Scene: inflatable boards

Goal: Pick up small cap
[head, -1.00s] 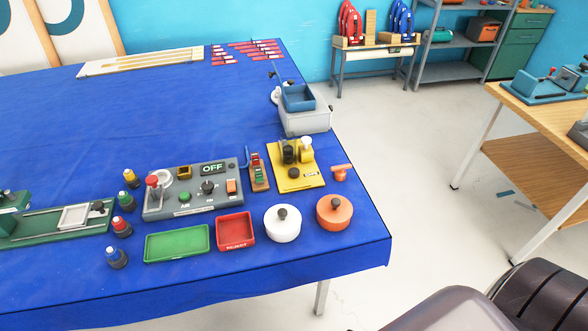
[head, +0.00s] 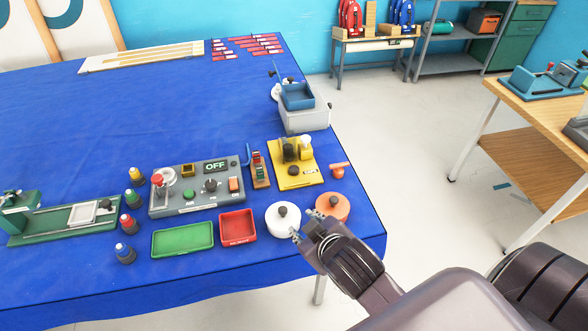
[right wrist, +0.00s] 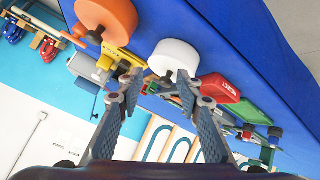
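No single thing is clearly marked as the small cap. Candidates near the table's right edge are a small orange fitting (head: 338,170), and a black piece (head: 289,150) and a white-topped piece (head: 306,146) standing on a yellow plate (head: 296,181). My right gripper (head: 306,222) is open and empty at the front right, beside a white round pot (head: 283,218) and partly in front of an orange round pot (head: 333,204). In the right wrist view, the spread fingers (right wrist: 158,82) have the white pot (right wrist: 174,58) and orange pot (right wrist: 108,18) beyond them. My left gripper is out of view.
A red tray (head: 238,227), a green tray (head: 183,240), a grey control box (head: 196,204) reading OFF and several small bottles stand left of the pots. A grey box with a blue bin (head: 298,97) stands behind. The blue table's middle is clear.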

